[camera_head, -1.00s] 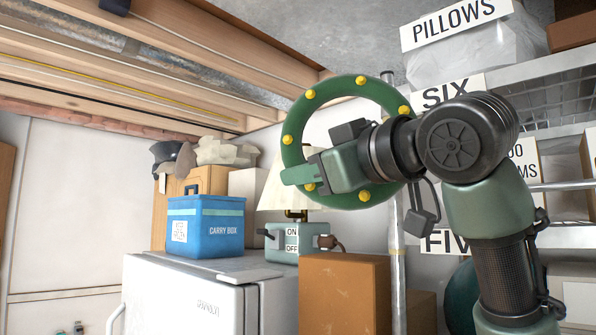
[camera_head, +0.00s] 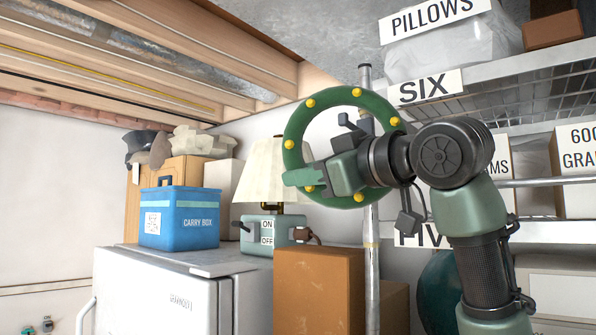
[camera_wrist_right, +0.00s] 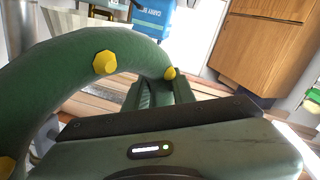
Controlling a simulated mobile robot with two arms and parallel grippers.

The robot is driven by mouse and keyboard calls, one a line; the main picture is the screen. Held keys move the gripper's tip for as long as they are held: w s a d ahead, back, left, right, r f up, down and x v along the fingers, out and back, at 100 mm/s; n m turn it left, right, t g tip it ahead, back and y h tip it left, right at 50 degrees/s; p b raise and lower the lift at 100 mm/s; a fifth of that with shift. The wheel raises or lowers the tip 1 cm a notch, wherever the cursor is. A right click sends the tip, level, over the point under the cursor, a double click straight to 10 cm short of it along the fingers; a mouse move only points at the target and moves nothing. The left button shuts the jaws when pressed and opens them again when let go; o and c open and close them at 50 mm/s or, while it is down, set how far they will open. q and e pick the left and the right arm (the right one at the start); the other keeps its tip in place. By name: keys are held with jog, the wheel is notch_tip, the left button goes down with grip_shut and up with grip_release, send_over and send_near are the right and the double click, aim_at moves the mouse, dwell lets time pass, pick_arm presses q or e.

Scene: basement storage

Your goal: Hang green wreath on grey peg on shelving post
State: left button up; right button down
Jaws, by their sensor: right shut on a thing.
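The green wreath (camera_head: 294,150), a ring with several yellow knobs, is held upright in the air in the head view. My right gripper (camera_head: 308,180) is shut on its lower left part. In the wrist view the wreath (camera_wrist_right: 60,75) curves into the right gripper's jaws (camera_wrist_right: 160,92). The grey shelving post (camera_head: 371,270) stands behind the wreath's right side, and its top (camera_head: 365,75) rises above the ring. I cannot make out the grey peg for certain; the gripper and wrist cover part of the post. Whether wreath and post touch is unclear. My left gripper is not in view.
Metal shelving (camera_head: 520,88) with labelled boxes is at right. A cardboard box (camera_head: 318,290) stands below the wreath. A white freezer (camera_head: 160,290) bears a blue carry box (camera_head: 180,218) and a lamp (camera_head: 272,170).

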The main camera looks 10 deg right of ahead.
jog(key=shift+w+d+f, duration=0.15)
jog(key=shift+w+d, duration=0.55)
jog(key=shift+d, duration=0.15)
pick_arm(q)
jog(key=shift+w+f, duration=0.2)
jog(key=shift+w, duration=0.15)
pick_arm(e)
jog(key=shift+w+d+f, duration=0.3)
jog(key=shift+d+f, duration=0.2)
jog(key=shift+f, duration=0.25)
jog(key=c, duration=1.1)
grip_release()
